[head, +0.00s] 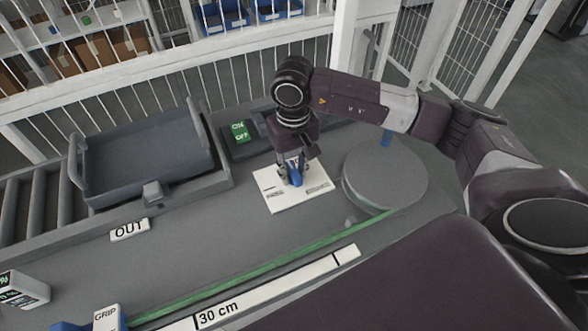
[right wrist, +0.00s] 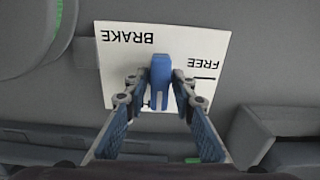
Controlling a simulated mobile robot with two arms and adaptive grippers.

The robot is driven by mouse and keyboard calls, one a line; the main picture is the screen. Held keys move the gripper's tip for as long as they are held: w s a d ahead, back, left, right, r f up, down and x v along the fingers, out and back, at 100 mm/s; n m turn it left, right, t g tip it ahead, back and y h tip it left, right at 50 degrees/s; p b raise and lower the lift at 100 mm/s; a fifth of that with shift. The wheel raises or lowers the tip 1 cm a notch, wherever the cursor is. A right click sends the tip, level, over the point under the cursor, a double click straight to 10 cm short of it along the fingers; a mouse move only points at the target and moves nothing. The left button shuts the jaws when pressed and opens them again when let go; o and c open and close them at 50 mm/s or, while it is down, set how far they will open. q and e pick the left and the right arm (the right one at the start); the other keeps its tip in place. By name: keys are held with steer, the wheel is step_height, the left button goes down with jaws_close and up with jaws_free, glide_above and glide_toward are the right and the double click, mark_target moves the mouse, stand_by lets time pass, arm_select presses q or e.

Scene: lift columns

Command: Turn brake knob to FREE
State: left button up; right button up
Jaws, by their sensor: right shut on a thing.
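The brake knob is a blue bar-shaped handle (head: 295,178) on a white plate (head: 315,188) on the grey bench top. In the right wrist view, the knob (right wrist: 160,78) stands in the middle of the plate (right wrist: 118,72). The words BRAKE and FREE show upside down there, BRAKE at the upper left, FREE at the right with a short dark line under it. My right gripper (head: 290,170) points down over the plate, shut on the knob, one finger on each side of it. The fingers partly hide the plate's lower marks. My left gripper is out of view.
A round grey disc (head: 385,176) stands right of the plate. A green ON/OFF switch (head: 239,131) and a grey tray (head: 145,150) are to the left. A green strip and a white 30 cm scale (head: 270,291) run along the front.

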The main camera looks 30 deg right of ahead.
mark_target(293, 170)
steer(key=shift+f+n+b, duration=0.15)
steer(key=shift+n+b, duration=2.75)
steer(key=shift+n, duration=0.2)
steer(key=o, duration=0.8)
steer(key=shift+c, duration=0.2)
steer(key=shift+r, duration=0.2)
steer(key=shift+r+p, duration=2.15)
steer(key=shift+r, duration=2.3)
